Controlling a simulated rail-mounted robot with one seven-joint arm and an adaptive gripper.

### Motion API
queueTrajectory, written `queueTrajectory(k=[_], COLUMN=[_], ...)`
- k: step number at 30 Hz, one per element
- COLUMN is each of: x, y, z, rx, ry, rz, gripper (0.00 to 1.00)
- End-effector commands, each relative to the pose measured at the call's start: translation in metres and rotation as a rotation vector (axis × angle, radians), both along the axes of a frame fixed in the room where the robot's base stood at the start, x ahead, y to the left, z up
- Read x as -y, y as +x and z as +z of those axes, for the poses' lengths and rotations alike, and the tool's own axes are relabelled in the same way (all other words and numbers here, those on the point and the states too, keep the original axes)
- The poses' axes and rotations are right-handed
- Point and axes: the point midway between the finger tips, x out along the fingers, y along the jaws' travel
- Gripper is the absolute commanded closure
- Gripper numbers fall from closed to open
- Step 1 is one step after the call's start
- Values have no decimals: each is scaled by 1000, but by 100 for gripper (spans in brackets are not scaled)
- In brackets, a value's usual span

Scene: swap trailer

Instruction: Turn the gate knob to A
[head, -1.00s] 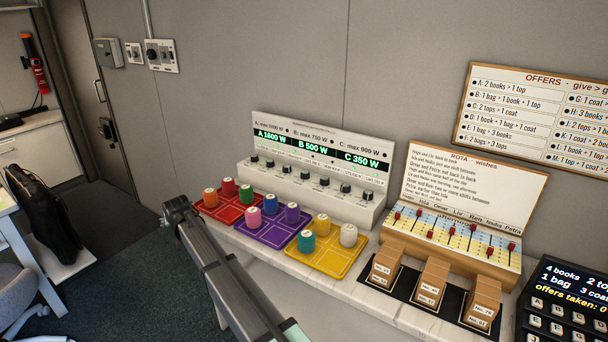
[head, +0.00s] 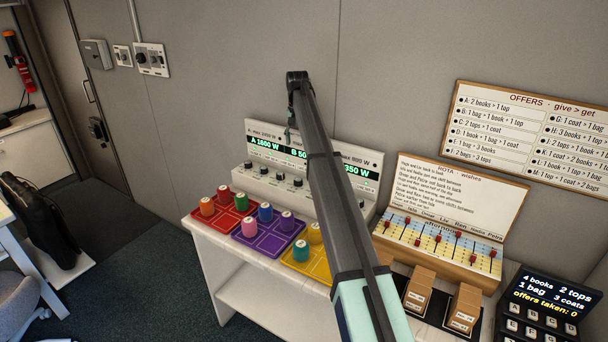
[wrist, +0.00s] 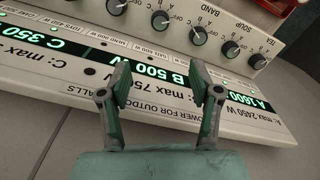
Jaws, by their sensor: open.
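A white power panel (head: 258,128) with green displays for A, B and C stands at the wall above a row of dark knobs (head: 280,177). In the wrist view the panel is upside down, reading A 1600 W, B 500 W and C 350 W. Several knobs (wrist: 197,35) show there, with TEA, SOUP and BAND readable. I cannot tell which knob is the gate knob; the right of the row is hidden behind my arm in the head view. My gripper (wrist: 164,80) is open and empty over the display face, its fingers apart, and touches no knob.
Red (head: 222,225), purple (head: 252,241) and yellow (head: 318,271) trays with coloured pegs lie on the white bench (head: 215,250) before the knob box. A rota board (head: 455,190) with red sliders, brown boxes (head: 419,286) and a keypad (head: 545,305) stand to the right.

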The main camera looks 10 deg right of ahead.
Motion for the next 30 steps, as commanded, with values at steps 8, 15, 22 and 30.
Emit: queueTrajectory(k=[8, 15, 22, 30], x=[1, 0, 0, 0], y=[-3, -2, -2, -1], z=[-30, -76, -121, -160], rx=[-6, -5, -5, -4], ry=[0, 0, 0, 0], rz=[-1, 0, 0, 0], gripper=[36, 36, 36, 36])
